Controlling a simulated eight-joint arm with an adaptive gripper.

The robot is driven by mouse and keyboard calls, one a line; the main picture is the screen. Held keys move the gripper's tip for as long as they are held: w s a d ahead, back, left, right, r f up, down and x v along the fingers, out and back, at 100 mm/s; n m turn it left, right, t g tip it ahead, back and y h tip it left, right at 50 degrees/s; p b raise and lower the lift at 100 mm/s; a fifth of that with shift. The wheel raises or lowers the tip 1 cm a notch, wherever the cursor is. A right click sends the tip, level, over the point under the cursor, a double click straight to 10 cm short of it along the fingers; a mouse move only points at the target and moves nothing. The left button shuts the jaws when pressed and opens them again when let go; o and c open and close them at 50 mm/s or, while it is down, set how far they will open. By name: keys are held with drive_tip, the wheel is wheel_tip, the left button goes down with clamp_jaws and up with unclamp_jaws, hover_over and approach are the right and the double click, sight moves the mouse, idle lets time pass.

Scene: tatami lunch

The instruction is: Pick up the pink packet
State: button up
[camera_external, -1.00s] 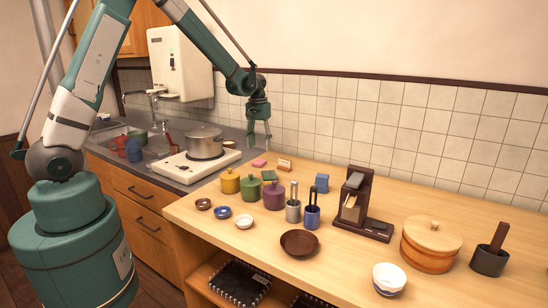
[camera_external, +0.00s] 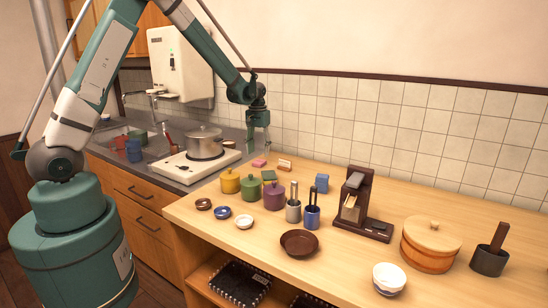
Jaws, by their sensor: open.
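The pink packet (camera_external: 259,163) is a small flat piece lying on the wooden counter near the back wall, to the right of the stove. My gripper (camera_external: 259,147) points down just above the packet in the picture. It is open and empty, with its fingers apart. I cannot tell the exact height left between the fingertips and the packet.
A green packet (camera_external: 269,175) and a small wooden-looking holder (camera_external: 285,165) lie close to the pink packet. Yellow (camera_external: 230,181), green (camera_external: 251,188) and purple (camera_external: 273,196) lidded pots stand in front. A steel pot (camera_external: 205,142) sits on the stove at left.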

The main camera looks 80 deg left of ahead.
sight(259, 161)
drive_tip(key=shift+f, duration=0.15)
drive_tip(key=shift+w+f, duration=0.15)
drive_tip(key=shift+f, duration=2.35)
drive_tip(key=c, duration=0.9)
